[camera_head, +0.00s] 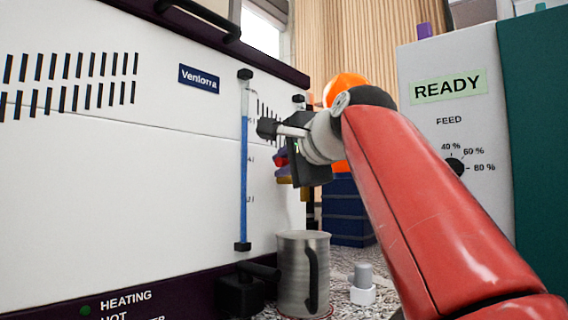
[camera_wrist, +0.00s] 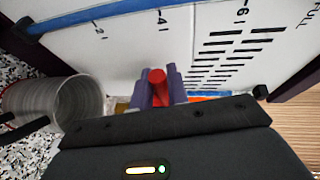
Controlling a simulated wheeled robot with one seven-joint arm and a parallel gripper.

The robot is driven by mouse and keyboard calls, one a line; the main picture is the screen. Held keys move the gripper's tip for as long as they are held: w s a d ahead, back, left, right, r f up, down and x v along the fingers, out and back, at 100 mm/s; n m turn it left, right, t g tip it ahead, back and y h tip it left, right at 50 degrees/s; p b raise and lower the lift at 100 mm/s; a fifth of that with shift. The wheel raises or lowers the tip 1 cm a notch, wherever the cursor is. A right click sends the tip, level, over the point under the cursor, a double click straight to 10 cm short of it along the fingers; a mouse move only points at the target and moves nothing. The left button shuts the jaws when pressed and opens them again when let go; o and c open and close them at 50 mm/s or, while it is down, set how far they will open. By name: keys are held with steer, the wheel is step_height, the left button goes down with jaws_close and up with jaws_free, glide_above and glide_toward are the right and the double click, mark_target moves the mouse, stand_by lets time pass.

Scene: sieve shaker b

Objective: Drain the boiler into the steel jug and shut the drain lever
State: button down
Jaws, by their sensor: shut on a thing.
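The white boiler (camera_head: 120,180) fills the left of the head view. Its upright sight tube (camera_head: 244,180) shows blue liquid up to near the 6 mark; the tube also shows in the wrist view (camera_wrist: 90,15). The steel jug (camera_head: 296,270) stands upright beside a black fitting (camera_head: 240,292) low on the boiler, which may be the drain tap. In the wrist view the jug (camera_wrist: 75,100) is at the left; its contents cannot be seen. My gripper (camera_wrist: 158,85) is shut on a red piece (camera_wrist: 157,90) near the boiler face, above the jug. Whether this is the drain lever is unclear.
A grey panel (camera_head: 440,125) marked READY with a feed dial (camera_head: 455,166) stands at the right. A small white-and-grey object (camera_head: 362,288) is right of the jug. Dark blue boxes (camera_head: 347,215) stand behind.

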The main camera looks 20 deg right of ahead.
steer(key=shift+d, duration=0.1)
steer(key=y, duration=0.1)
steer(key=n+y, duration=0.1)
steer(key=n+g+p, duration=0.1)
steer(key=shift+s+d+y, duration=0.25)
steer(key=shift+y, duration=0.15)
steer(key=shift+s+d+n+g+y+p, duration=0.15)
steer(key=shift+d+n+g+y+p, duration=0.15)
steer(key=shift+n+g+y+p, duration=0.85)
steer(key=shift+s+d+n+g+y+p, duration=0.2)
steer(key=shift+d+n+g+y+p, duration=0.15)
steer(key=shift+n+g+y+p, duration=0.7)
steer(key=shift+s+d+n+g+y+p, duration=0.15)
steer(key=shift+d+n+g+y+p, duration=0.15)
steer(key=shift+n+g+y+p, duration=0.8)
steer(key=shift+n+y, duration=0.3)
steer(key=shift+y, duration=0.1)
steer(key=c, duration=1.4)
jaws_free()
